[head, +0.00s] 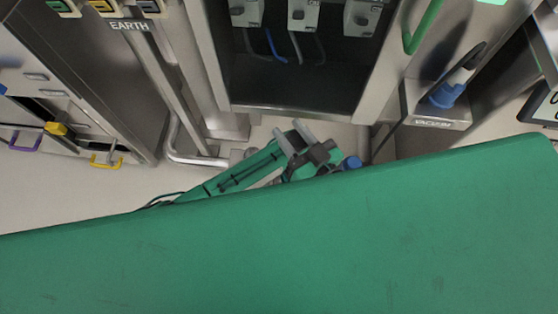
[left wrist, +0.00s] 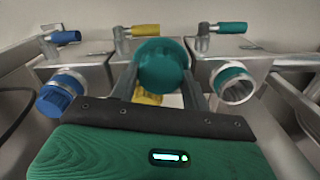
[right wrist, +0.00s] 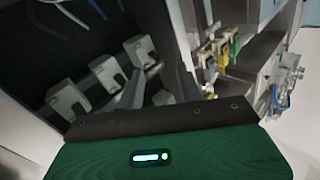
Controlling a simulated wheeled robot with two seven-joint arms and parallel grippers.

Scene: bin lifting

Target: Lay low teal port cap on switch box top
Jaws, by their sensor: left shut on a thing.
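The teal port cap (left wrist: 162,68) is round and sits between the fingers of my left gripper (left wrist: 161,82), which is shut on it; the head view does not clearly show that gripper. Beyond it, in the left wrist view, stands the metal switch box (left wrist: 255,48) with a teal lever (left wrist: 230,28) on top. Its front port (left wrist: 236,84) is open and has a teal ring inside. The held cap is in front of and left of this port. My right gripper (head: 288,127) is open and empty near the dark cabinet; it also shows in the right wrist view (right wrist: 160,75).
Beside the teal box are metal boxes with a yellow lever (left wrist: 145,30) and a blue lever (left wrist: 66,37). A blue cap (left wrist: 55,98) is at the left port. Grey brackets (head: 303,14) hang in the dark cabinet (head: 290,85). A VACUUM box (head: 436,105) stands to the right.

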